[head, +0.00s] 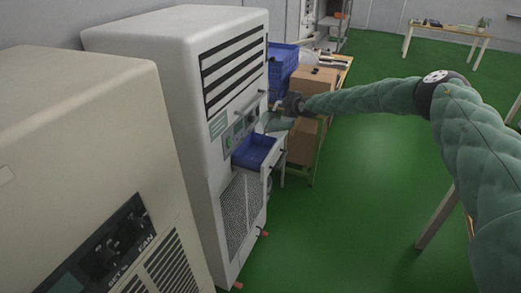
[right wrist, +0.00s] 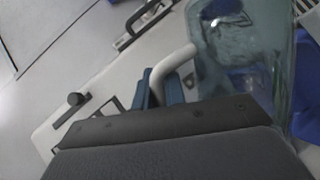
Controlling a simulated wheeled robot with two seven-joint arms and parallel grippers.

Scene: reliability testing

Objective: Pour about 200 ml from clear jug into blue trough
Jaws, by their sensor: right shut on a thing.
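The blue trough (head: 250,160) sticks out from the front of the tall white cabinet machine in the head view. Blue that appears to be the trough also shows at the right edge of the right wrist view (right wrist: 305,95). The clear jug (head: 277,124) is a small greenish shape above the trough; it fills the upper right of the right wrist view (right wrist: 245,50). My right gripper (head: 291,104) is shut on the jug's pale handle (right wrist: 173,62), with blue fingertips (right wrist: 165,88) around it. I cannot tell the water level or whether any is pouring. My left gripper is out of view.
The white cabinet (head: 185,80) stands close beside the trough, with handles on its front. A beige machine (head: 75,150) stands nearer at left. Blue crates (head: 283,65) and cardboard boxes (head: 310,95) are behind the trough. The green floor (head: 350,200) at right is open.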

